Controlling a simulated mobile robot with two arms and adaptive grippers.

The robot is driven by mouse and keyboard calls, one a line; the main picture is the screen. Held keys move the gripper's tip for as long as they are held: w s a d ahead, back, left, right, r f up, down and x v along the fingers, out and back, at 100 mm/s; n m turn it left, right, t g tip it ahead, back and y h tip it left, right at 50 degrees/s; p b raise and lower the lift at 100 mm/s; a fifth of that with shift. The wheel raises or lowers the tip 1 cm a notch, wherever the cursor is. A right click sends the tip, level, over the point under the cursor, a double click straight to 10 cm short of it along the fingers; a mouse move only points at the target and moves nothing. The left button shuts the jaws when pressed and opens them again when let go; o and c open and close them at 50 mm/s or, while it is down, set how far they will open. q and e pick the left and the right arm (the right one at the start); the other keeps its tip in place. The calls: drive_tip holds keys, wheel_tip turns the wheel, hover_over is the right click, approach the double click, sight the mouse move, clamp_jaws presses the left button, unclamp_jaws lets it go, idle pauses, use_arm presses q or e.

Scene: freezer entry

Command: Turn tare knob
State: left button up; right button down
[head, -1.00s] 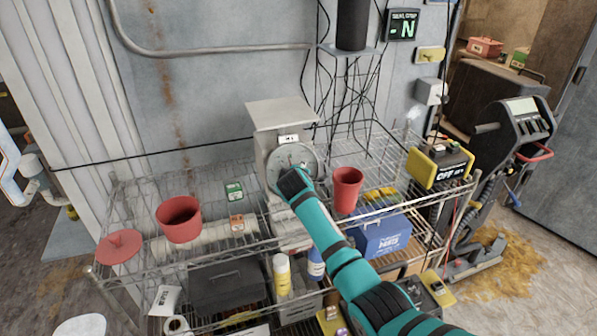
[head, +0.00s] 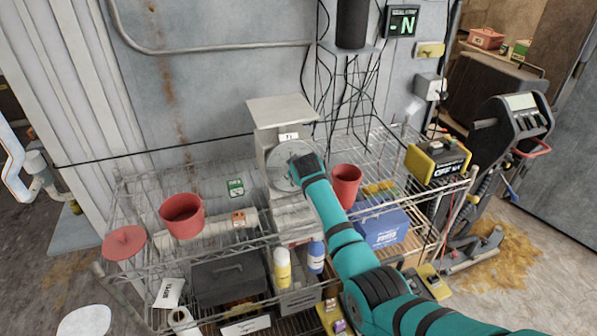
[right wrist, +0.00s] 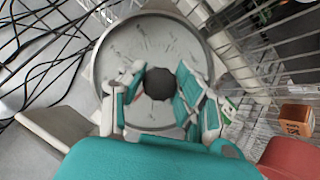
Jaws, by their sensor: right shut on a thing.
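A grey scale (head: 283,113) with a flat top and a round dial face (head: 276,166) stands on the upper wire shelf. In the right wrist view the dial (right wrist: 150,45) fills the middle, and the dark round tare knob (right wrist: 158,83) sticks out at its centre. My right gripper (head: 298,171) is at the dial's front, and its arm hides the dial's right part and the knob in the head view. In the right wrist view its fingers (right wrist: 158,88) lie on both sides of the knob, shut on it. My left gripper is not in view.
A red cup (head: 345,184) stands just right of my right forearm. A red pot (head: 182,217) and a red lid (head: 124,242) are on the left. A yellow-black box (head: 437,165) sits at the right end. Black cables (head: 350,95) hang behind the wire rack (head: 232,245).

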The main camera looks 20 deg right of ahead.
drive_tip(key=shift+s+f, duration=0.15)
drive_tip(key=shift+f, duration=0.1)
drive_tip(key=c, duration=1.2)
unclamp_jaws()
drive_tip(key=shift+o, duration=1.3)
drive_tip(key=shift+r, duration=0.15)
drive_tip(key=shift+r, duration=0.1)
drive_tip(key=v, duration=1.1)
drive_tip(key=shift+s+r, duration=0.25)
drive_tip(key=shift+s, duration=0.05)
